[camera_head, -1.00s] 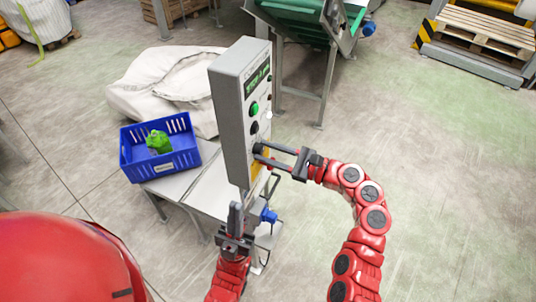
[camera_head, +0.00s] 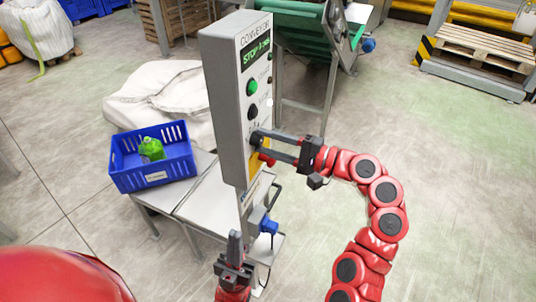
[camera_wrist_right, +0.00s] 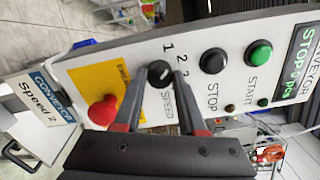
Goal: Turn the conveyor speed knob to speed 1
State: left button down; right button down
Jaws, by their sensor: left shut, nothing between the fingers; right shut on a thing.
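The conveyor control box (camera_head: 222,110) stands upright on a post in the middle of the head view. The black speed knob (camera_wrist_right: 160,73), labelled SPEED, shows in the right wrist view beside the printed numbers 1, 2 and 3. My right gripper (camera_head: 260,143) is at the knob, its fingers on either side and shut on it; it also shows in the right wrist view (camera_wrist_right: 158,82). I cannot tell which number the knob points to. My left gripper (camera_head: 236,242) is shut and empty, below the box.
A red mushroom button (camera_wrist_right: 102,111) lies close to the knob. The black STOP button (camera_wrist_right: 213,61) and green START button (camera_wrist_right: 259,53) are on its other side. A sign (camera_wrist_right: 45,107) reads "Speed 2". A blue crate (camera_head: 155,178) stands left of the box.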

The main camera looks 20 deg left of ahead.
jog(key=n+b, duration=0.2)
jog(key=b, duration=0.1)
jog(key=shift+f+n, duration=0.2)
jog(key=shift+n, duration=0.1)
jog(key=shift+r+n+b, duration=0.1)
jog(key=shift+n+b, duration=0.4)
jog(key=shift+c, duration=2.4)
grip_release()
jog(key=shift+r, duration=0.1)
jog(key=s+d+b, duration=0.2)
jog(key=d+b, duration=0.1)
jog(key=d, duration=1.4)
jog(key=shift+d+b, duration=0.15)
jog(key=shift+b, duration=0.25)
